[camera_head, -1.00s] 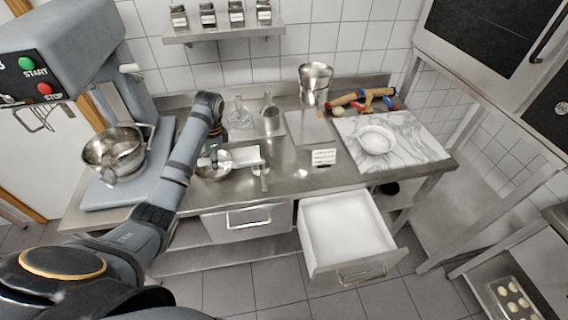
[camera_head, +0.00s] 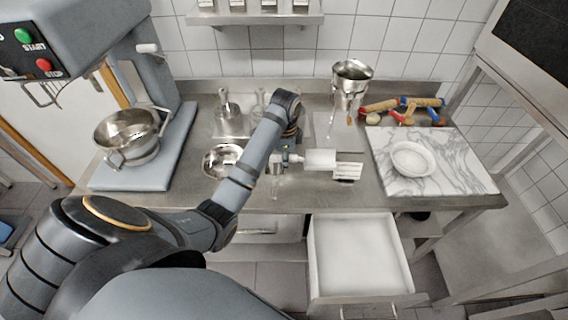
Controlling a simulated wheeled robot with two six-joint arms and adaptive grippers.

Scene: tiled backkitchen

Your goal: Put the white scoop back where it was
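The white scoop (camera_head: 320,159) is held level above the worktop, left of the small white card. My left gripper (camera_head: 292,158) is at the scoop's left end and appears shut on its handle; the fingers are small and partly hidden by my own wrist. My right gripper is not in view. An open drawer (camera_head: 403,262) with a white inside or white contents sticks out below the worktop, in front of and to the right of the scoop.
A small white card (camera_head: 347,171) stands close to the scoop. A metal bowl (camera_head: 222,161) is left of my forearm. A metal pot (camera_head: 351,82) is behind. A marble board (camera_head: 455,165) with a white bowl (camera_head: 412,159) is at right. A mixer (camera_head: 150,150) stands at left.

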